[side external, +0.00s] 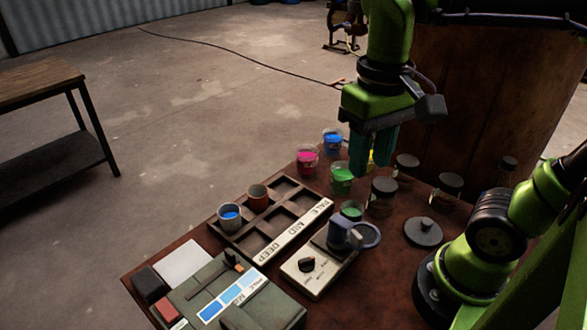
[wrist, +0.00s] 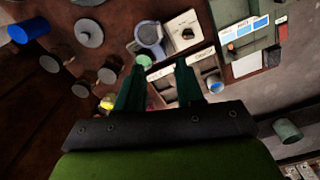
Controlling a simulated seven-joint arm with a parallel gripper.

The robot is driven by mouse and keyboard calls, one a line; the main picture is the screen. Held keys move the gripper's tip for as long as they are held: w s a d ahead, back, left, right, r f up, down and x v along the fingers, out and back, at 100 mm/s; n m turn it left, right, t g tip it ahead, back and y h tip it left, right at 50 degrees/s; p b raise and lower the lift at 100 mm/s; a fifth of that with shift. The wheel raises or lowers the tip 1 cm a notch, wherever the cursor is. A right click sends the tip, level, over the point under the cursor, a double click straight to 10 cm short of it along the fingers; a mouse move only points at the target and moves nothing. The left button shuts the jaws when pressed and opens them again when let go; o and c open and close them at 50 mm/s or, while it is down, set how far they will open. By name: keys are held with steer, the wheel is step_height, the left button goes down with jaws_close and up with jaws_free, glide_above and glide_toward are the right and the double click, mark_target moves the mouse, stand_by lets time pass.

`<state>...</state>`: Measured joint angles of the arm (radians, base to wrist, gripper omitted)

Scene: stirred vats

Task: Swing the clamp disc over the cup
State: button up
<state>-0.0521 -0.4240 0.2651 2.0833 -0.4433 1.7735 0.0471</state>
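A white mixing unit (side external: 316,275) with a black knob (side external: 307,265) stands at the table's front. My gripper (side external: 372,165) points down above the paint jars, behind and above the unit. Its teal fingers are apart and empty (wrist: 160,66).
A compartment tray (side external: 285,235) labelled PALE, MID, DEEP holds a blue-paint cup (side external: 229,220) and a brown cup (side external: 258,199). Open paint jars (side external: 342,182) and black-lidded jars (side external: 382,200) crowd below the gripper. A dark knobbed lid (side external: 423,234) lies right of the disc.

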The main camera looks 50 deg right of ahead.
mark_target(356, 233)
step_height(356, 233, down, 16)
stand_by(0.4)
steer(key=shift+c, duration=0.4)
jaws_close()
stand_by(0.9)
